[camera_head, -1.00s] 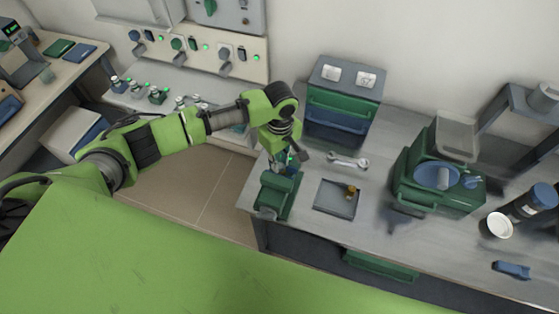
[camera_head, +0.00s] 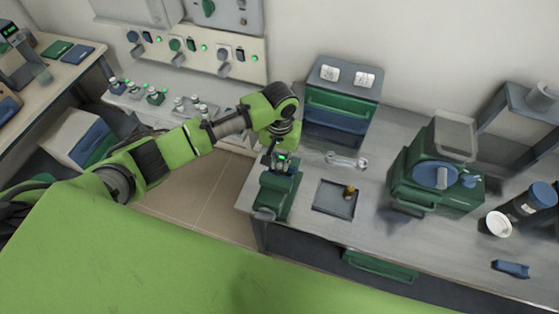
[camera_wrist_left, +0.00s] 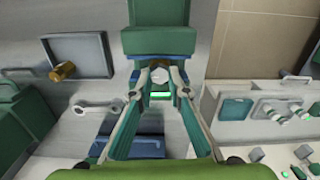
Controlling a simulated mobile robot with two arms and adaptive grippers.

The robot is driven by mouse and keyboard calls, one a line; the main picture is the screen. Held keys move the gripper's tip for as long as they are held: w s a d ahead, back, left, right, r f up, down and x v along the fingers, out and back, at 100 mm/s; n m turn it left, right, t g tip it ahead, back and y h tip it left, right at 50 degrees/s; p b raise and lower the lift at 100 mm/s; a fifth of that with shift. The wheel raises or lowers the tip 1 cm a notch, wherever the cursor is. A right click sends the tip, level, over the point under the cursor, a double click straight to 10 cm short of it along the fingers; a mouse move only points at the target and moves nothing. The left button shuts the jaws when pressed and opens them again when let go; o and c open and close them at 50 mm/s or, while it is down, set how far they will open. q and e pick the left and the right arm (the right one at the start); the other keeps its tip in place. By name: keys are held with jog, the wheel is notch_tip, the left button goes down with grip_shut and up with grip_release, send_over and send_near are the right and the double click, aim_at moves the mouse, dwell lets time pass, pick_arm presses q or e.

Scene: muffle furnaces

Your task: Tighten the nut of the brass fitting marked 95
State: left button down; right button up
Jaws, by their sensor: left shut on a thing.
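My left gripper (camera_head: 281,165) points down at the green vise (camera_head: 277,194) near the left end of the bench. In the left wrist view the fingers (camera_wrist_left: 159,82) close around a small grey hexagonal piece (camera_wrist_left: 159,73) at the vise's blue jaw (camera_wrist_left: 157,49). The lower part of this piece is hidden, and I can read no number on it. A brass fitting (camera_head: 350,191) lies on a grey tray (camera_head: 328,206) to the right of the vise; it also shows in the left wrist view (camera_wrist_left: 62,71). Its marking is too small to read. My right gripper is not in view.
A wrench (camera_head: 346,161) lies behind the tray. A drawer unit (camera_head: 340,104) stands behind the vise, and a green machine (camera_head: 408,178) stands to the right. A white cup (camera_head: 498,224) and a blue object (camera_head: 511,269) are farther right. The bench front is clear around the tray.

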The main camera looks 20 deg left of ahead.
pick_arm(q)
jog(key=m, duration=0.4)
jog(key=shift+m, duration=0.3)
jog(key=m, duration=0.4)
jog(key=shift+d+m, duration=0.1)
jog(key=shift+m, duration=0.2)
jog(key=m, duration=0.4)
jog(key=shift+s+m, duration=0.1)
jog(key=shift+m, duration=0.2)
jog(key=shift+r+m, duration=0.1)
jog(key=shift+m, duration=1.9)
jog(key=c, duration=1.9)
grip_release()
